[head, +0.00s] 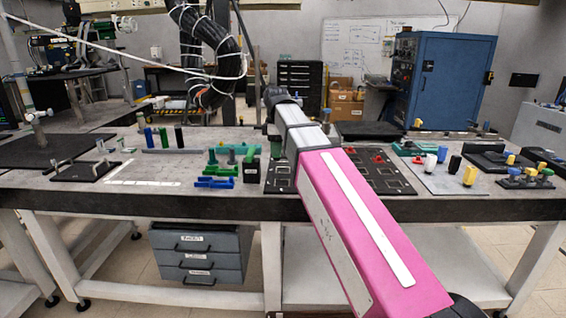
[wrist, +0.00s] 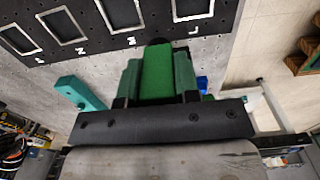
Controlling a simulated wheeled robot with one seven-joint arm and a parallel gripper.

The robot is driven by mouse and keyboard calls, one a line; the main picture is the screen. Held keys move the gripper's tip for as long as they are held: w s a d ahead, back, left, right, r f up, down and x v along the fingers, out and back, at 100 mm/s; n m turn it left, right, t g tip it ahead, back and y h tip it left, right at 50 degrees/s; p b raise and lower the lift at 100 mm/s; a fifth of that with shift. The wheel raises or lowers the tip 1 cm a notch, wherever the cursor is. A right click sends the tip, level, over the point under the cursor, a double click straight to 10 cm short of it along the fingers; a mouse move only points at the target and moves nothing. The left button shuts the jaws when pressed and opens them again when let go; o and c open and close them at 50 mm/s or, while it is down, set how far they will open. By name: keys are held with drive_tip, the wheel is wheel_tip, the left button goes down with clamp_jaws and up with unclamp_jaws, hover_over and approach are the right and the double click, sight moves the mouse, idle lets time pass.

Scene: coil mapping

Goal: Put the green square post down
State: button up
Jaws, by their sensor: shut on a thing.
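In the wrist view my gripper (wrist: 157,84) is shut on the green square post (wrist: 157,66), which sits between its two green-faced fingers. Beyond the post is a black board (wrist: 92,24) with white-outlined squares and letters. I cannot tell the gap between the held post and the surface below.
In the wrist view a teal bar (wrist: 79,92) lies left of the gripper and a small blue piece (wrist: 202,83) lies right. In the head view green and blue holders (head: 217,171) stand left of the arm. Yellow, white and black posts (head: 470,176) stand to the right.

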drive_tip(key=w+f, duration=0.1)
drive_tip(key=w+d+f, duration=0.1)
drive_tip(key=w, duration=0.1)
drive_tip(key=w+d+f, duration=0.1)
drive_tip(key=w, duration=0.1)
drive_tip(key=shift+w+d+f, duration=0.1)
drive_tip(key=shift+f, duration=2.1)
drive_tip(key=shift+f, duration=0.1)
drive_tip(key=o, duration=1)
drive_tip(key=shift+c, duration=0.2)
wheel_tip(320, 180, up, 12)
